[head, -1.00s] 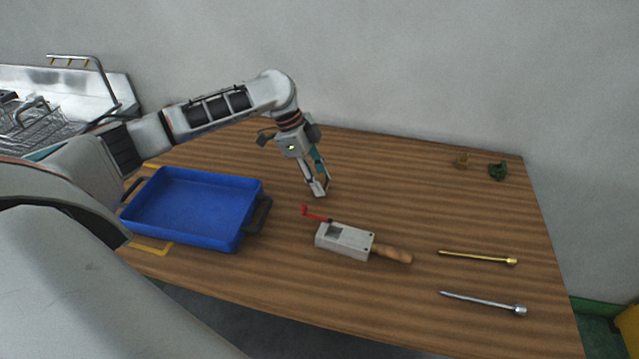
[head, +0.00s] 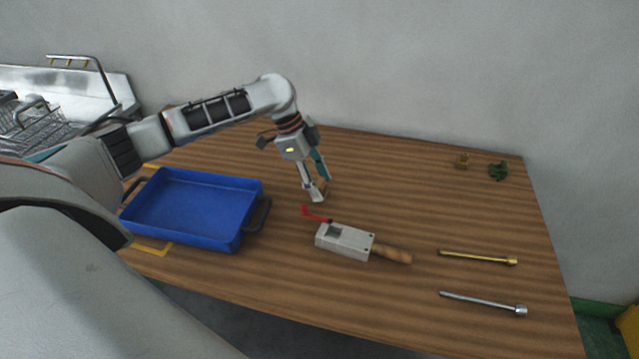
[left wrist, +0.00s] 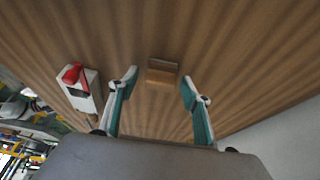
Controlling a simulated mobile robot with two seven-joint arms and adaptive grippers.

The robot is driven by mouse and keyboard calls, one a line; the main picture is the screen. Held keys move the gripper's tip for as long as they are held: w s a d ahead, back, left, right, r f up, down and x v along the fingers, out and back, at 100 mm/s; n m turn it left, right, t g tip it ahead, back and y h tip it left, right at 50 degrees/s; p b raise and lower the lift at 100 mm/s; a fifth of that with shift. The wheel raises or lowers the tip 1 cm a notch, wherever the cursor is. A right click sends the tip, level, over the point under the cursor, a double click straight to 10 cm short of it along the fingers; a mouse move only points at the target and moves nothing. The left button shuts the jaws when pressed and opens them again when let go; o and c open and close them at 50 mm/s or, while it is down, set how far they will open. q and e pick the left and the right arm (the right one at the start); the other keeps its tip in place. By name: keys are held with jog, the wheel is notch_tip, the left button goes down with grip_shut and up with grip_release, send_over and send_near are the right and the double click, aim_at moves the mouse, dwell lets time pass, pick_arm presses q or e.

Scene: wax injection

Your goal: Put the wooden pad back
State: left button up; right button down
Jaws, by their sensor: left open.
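The wooden pad (left wrist: 162,66), a small brown block, lies on the wooden table in the left wrist view. It sits ahead of the fingertips and roughly centred between them. In the head view it is largely hidden by the fingers. My left gripper (head: 321,191) is open and empty, pointing down low over the table behind the metal mold; its two spread fingers also show in the left wrist view (left wrist: 159,80). I cannot tell the exact gap between fingertips and pad. My right gripper is not in view.
A grey metal mold (head: 343,241) with a red lever and wooden handle stands in front of the gripper. A blue tray (head: 240,240) is at left. Gold (head: 478,258) and silver (head: 484,303) rods lie at right.

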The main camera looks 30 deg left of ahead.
pick_arm(q)
jog(key=p+v, duration=0.1)
jog(key=v, duration=1)
jog(key=shift+a+r, duration=0.2)
jog(key=shift+r, duration=0.1)
jog(key=shift+s+f, duration=0.1)
jog(key=shift+s, duration=0.05)
